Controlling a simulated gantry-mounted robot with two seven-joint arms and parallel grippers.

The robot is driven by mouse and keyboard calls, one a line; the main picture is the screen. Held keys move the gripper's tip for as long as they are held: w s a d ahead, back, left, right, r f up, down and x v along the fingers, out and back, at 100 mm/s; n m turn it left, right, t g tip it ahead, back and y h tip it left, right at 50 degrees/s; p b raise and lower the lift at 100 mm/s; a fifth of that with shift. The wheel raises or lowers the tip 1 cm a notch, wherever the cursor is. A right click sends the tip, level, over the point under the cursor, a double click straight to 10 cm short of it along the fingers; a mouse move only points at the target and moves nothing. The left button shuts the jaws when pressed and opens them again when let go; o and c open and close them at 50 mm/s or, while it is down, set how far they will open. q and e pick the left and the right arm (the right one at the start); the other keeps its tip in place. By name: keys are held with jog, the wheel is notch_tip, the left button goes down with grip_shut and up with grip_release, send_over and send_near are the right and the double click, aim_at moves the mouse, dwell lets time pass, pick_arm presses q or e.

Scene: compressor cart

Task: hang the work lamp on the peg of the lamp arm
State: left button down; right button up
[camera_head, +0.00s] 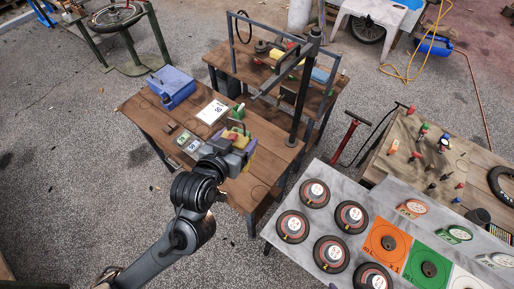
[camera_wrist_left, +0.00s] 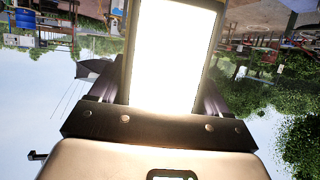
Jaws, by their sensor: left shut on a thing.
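My left gripper (camera_head: 232,150) reaches over the brown wooden table (camera_head: 262,190). It is shut on the work lamp (camera_head: 238,138), a yellow body with a dark handle on top. In the left wrist view the lamp (camera_wrist_left: 172,50) shows as a bright glowing panel between the two dark fingers. The lamp arm (camera_head: 282,74) reaches out to the left from a dark upright post (camera_head: 299,100) at the table's right side. Its outer end is above and behind the lamp, apart from it. The peg is too small to make out. My right gripper is not in view.
A blue toolbox (camera_head: 172,86), a white card (camera_head: 213,112) and small boxes (camera_head: 187,140) lie on the same table. A second table (camera_head: 222,58) with a metal frame stands behind. A grey table (camera_head: 330,215) with several discs is at right.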

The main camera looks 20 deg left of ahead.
aim_at(242, 130)
pick_arm(q)
jog(key=shift+a+r+p, duration=0.3)
jog(key=shift+r+p, duration=0.05)
jog(key=shift+r, duration=0.45)
jog(key=shift+a+r+p, duration=0.25)
jog(key=shift+r+p, duration=0.05)
jog(key=shift+w+d+f+b, duration=0.1)
jog(key=shift+w+d+b, duration=0.1)
jog(key=shift+w+b, duration=0.3)
jog(key=shift+w+d+f+b, duration=0.1)
jog(key=shift+w+d+b, duration=0.15)
jog(key=shift+w, duration=0.4)
jog(key=shift+w+d+f+b, duration=0.1)
jog(key=shift+w+d+b, duration=0.1)
jog(key=shift+w+b, duration=0.3)
jog(key=w+d+f+b, duration=0.1)
jog(key=w+b, duration=0.2)
jog(key=w, duration=0.3)
jog(key=shift+d, duration=0.4)
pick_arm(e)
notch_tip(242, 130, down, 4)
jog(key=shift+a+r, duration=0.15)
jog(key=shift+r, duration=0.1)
pick_arm(q)
jog(key=shift+w, duration=0.1)
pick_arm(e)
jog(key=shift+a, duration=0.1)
